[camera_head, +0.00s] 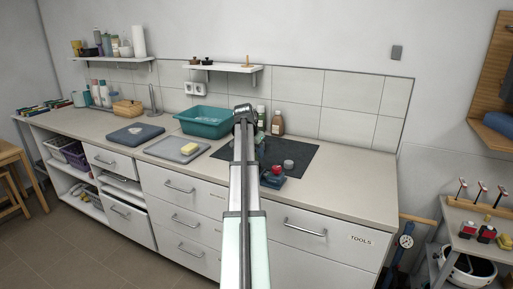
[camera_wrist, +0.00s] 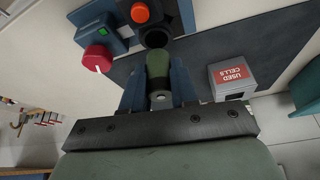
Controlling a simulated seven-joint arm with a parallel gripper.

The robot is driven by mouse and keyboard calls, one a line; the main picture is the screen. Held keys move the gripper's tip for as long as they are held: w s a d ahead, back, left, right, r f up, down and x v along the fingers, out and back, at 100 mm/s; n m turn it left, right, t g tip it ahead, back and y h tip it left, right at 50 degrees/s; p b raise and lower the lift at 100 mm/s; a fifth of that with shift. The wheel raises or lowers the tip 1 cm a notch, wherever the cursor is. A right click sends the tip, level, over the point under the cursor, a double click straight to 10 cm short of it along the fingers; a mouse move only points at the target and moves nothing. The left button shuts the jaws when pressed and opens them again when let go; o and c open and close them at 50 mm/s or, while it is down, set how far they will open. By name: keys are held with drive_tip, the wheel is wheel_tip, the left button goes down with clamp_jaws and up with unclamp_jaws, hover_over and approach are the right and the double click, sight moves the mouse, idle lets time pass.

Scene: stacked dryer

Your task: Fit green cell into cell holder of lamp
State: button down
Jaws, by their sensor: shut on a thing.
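In the wrist view my gripper (camera_wrist: 160,97) is shut on the green cell (camera_wrist: 158,66), with a blue finger on each side of it. The cell's pale end faces the camera. Its far end points at a dark round opening, the cell holder (camera_wrist: 156,38), in the dark face of the lamp (camera_wrist: 172,14). The far end is close to the opening or at its mouth; I cannot tell whether it touches or has entered. An orange button (camera_wrist: 140,12) sits beside the opening. In the head view my arm hides most of this spot.
A grey box marked USED CELLS (camera_wrist: 232,78) stands to the right. A blue-grey unit with a red knob (camera_wrist: 97,57) and green light is at the left. In the head view, a dark mat (camera_head: 297,152) lies below, with a teal basin (camera_head: 204,122) and bottles (camera_head: 277,123) behind.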

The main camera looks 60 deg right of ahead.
sight(257, 157)
drive_tip(key=shift+f, duration=0.7)
drive_tip(key=shift+f, duration=0.8)
idle(1.2)
drive_tip(key=shift+r, duration=0.2)
drive_tip(key=shift+r, duration=0.25)
drive_tip(key=shift+d+f, duration=0.1)
drive_tip(key=shift+f, duration=0.2)
idle(2.1)
drive_tip(key=shift+r, duration=0.35)
drive_tip(key=shift+f, duration=0.5)
idle(1.6)
